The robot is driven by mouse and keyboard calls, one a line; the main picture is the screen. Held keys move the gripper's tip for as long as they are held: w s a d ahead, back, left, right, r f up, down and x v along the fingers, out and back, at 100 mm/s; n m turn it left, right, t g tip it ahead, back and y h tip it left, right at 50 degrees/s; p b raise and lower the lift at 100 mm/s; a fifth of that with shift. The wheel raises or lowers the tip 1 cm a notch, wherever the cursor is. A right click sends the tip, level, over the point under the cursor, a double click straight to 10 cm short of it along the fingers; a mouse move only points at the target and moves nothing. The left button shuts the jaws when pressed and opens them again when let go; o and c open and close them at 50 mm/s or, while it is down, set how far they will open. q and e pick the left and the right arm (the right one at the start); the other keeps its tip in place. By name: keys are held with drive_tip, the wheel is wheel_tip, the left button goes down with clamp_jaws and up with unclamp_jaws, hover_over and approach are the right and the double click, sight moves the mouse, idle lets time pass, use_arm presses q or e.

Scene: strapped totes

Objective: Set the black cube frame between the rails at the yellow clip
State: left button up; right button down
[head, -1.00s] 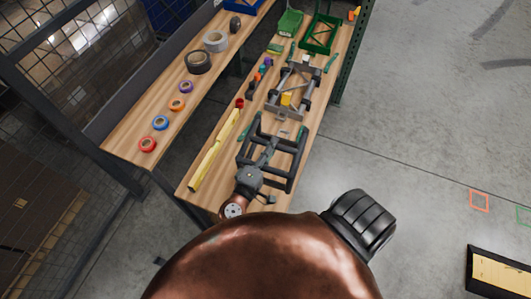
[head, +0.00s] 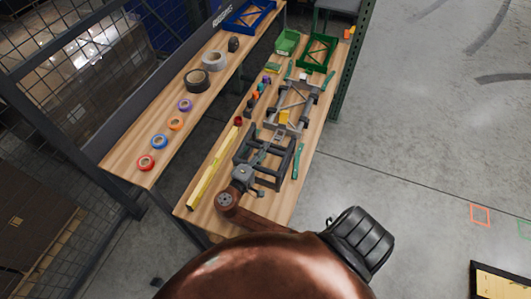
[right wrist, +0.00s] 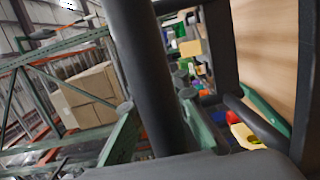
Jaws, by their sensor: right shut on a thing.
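The black cube frame (head: 291,170) is an open frame of dark bars over the near part of the workbench, just in front of the grey rails. My right gripper (head: 262,155) reaches into it from the front and is shut on one of its bars; the fingertips are partly hidden. In the right wrist view dark bars of the cube frame (right wrist: 140,70) stand close to the camera. The grey rails (head: 314,100) lie behind the frame, with the yellow clip (head: 284,117) between them. I cannot tell if the frame touches the bench. My left gripper is not in view.
The bench (head: 200,205) has a yellow bar (head: 213,170) on its left and a green strap (head: 297,161) on its right. Small coloured parts, a green bin (head: 287,42) and a green crate (head: 331,55) sit farther back. Tape rolls (head: 197,80) line the left shelf.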

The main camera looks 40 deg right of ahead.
drive_tip(key=shift+w+d+f, duration=0.2)
drive_tip(key=shift+w+f, duration=0.35)
drive_tip(key=shift+f, duration=1.55)
drive_tip(key=c, duration=1.8)
unclamp_jaws()
drive_tip(key=shift+f, duration=0.1)
drive_tip(key=shift+c, duration=0.2)
drive_tip(key=shift+s+a, duration=0.1)
drive_tip(key=b+v, duration=0.1)
drive_tip(key=v, duration=1)
drive_tip(key=shift+a, duration=0.4)
drive_tip(key=shift+s+a, duration=0.1)
drive_tip(key=shift+s, duration=0.05)
